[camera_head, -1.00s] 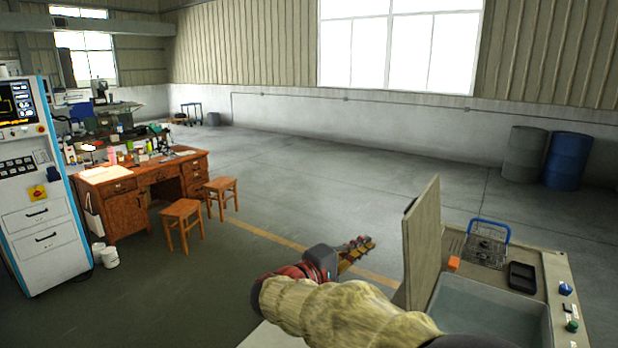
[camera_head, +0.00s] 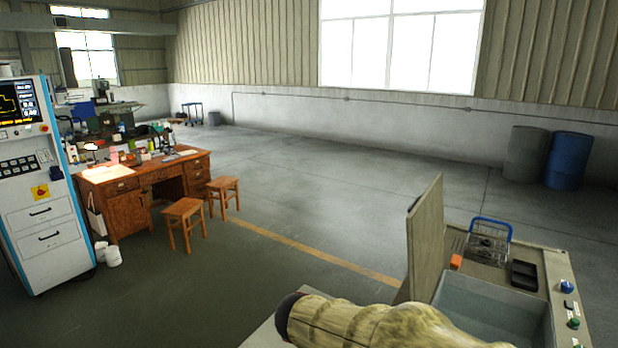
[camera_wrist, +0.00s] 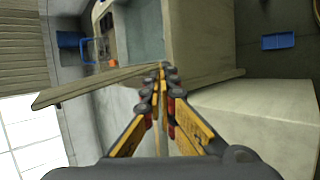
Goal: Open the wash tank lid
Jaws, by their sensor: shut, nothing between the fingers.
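The wash tank lid (camera_head: 425,237) stands upright at the left side of the wash tank (camera_head: 490,310) in the head view. The tank's opening is uncovered and shows a pale blue-grey interior. In the wrist view the lid (camera_wrist: 95,84) shows nearly edge-on, and the tank interior (camera_wrist: 145,30) is open beyond it. My gripper (camera_wrist: 163,70) is shut and empty in the wrist view, its fingertips by the lid's near end. I cannot tell whether they touch it. In the head view my gripper is out of sight and only my sleeved arm shows.
On the tank's top are a blue-handled basket (camera_head: 489,240), an orange block (camera_head: 456,262), a black tray (camera_head: 524,274) and buttons (camera_head: 567,287). A wooden desk (camera_head: 140,190) and stools (camera_head: 183,222) stand left. Drums (camera_head: 568,160) stand far right. The middle floor is clear.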

